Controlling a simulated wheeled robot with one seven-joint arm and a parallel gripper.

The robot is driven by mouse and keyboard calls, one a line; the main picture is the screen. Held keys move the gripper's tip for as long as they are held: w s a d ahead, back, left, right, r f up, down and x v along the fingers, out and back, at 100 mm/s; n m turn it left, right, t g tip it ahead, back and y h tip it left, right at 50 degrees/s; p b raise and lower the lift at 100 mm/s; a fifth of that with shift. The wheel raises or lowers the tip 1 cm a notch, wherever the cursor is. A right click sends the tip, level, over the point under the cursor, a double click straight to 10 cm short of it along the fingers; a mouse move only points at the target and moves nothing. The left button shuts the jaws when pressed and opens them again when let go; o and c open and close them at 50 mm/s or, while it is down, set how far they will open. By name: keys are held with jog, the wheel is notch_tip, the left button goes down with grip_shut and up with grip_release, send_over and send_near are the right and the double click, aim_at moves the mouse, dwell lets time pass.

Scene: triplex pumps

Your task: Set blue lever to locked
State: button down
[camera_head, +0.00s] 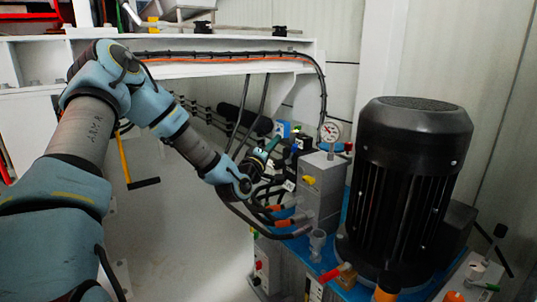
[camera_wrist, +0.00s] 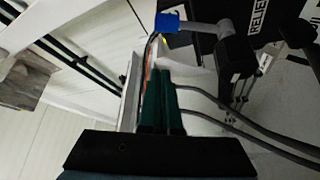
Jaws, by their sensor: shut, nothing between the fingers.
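The blue lever shows in the wrist view as a blue knob (camera_wrist: 167,22) on a short grey arm, which runs right to a dark block. The knob lies just beyond my fingertips. In the head view a blue piece (camera_head: 283,129), likely the same knob, sits near the end of my arm, above the grey pump block. My gripper (camera_wrist: 158,72) has dark green fingers close together, shut and empty. In the head view my gripper (camera_head: 273,145) is small and partly lost among dark parts. I cannot tell whether it touches the lever.
A black label starting "RELIE" (camera_wrist: 260,18) is at the top right of the wrist view. Dark hoses (camera_wrist: 240,120) run right of my fingers. A large black motor (camera_head: 410,180) and a pressure gauge (camera_head: 331,131) stand right of my gripper. A white beam (camera_head: 200,60) crosses behind.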

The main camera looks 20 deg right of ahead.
aim_at(292, 153)
jog(key=shift+s+d+f+b, duration=0.25)
jog(key=shift+s+d, duration=0.1)
jog(key=shift+d, duration=0.25)
jog(key=shift+s+d+f+b, duration=0.15)
jog(key=shift+s+d+f, duration=0.15)
jog(key=shift+d, duration=0.25)
jog(key=shift+s+d+f, duration=0.15)
jog(key=shift+s+d, duration=0.05)
jog(key=shift+s, duration=0.3)
jog(key=shift+s+d+f+m+h+b, duration=0.2)
jog(key=shift+s+f+m+h+b, duration=0.2)
jog(key=shift+s+m+b, duration=0.35)
jog(key=shift+w, duration=0.1)
